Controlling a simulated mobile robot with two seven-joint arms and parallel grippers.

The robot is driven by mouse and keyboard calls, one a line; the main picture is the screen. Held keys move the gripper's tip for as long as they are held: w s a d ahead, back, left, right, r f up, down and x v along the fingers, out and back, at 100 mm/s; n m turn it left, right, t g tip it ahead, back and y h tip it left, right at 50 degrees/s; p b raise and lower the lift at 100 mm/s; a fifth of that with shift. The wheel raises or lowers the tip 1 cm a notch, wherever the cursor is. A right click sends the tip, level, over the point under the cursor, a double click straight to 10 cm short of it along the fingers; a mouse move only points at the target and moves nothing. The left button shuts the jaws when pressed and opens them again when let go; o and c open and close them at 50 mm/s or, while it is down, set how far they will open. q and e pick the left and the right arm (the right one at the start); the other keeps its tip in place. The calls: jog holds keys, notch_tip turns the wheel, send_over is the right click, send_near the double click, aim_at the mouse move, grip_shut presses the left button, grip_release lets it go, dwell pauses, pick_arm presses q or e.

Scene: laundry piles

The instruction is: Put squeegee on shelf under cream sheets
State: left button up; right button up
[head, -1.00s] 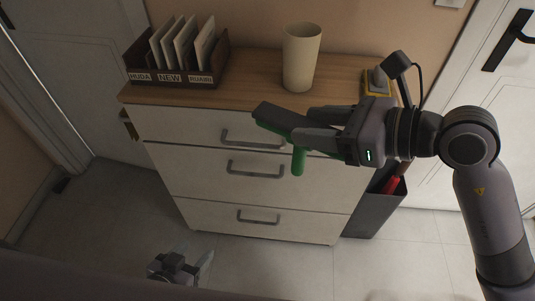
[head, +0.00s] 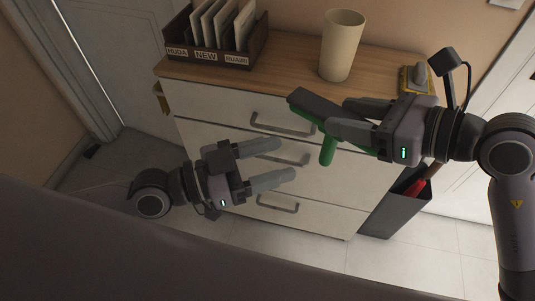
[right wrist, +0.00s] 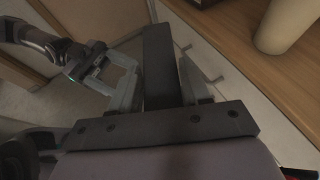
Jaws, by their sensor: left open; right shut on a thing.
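The squeegee (head: 327,150) has a green handle and a dark head. My right gripper (head: 340,118) is shut on it and holds it in front of the upper part of the white drawer cabinet. The handle hangs downward and the dark head points to the left. In the right wrist view a dark bar, the squeegee's head (right wrist: 160,65), sits between the fingers. My left gripper (head: 283,161) is open and empty, below and left of the squeegee; it also shows in the right wrist view (right wrist: 122,78). No shelf with cream sheets is in view.
The white drawer cabinet (head: 215,133) has a wooden top. On it stand a file box (head: 225,58) with cards, a cream cup (head: 341,48) and a yellow-and-grey item (head: 414,78). A dark bin (head: 396,210) with a red object stands on its right. Doors flank the cabinet.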

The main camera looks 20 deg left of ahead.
aim_at(324, 144)
pick_arm(q)
jog(key=shift+a+r, duration=0.3)
jog(key=shift+r, duration=0.05)
jog(key=shift+x, duration=6.05)
jog(key=shift+s+d, duration=0.1)
jog(key=shift+s, duration=0.05)
grip_shut()
jog(key=shift+r, duration=0.1)
pick_arm(e)
jog(key=o, duration=1.2)
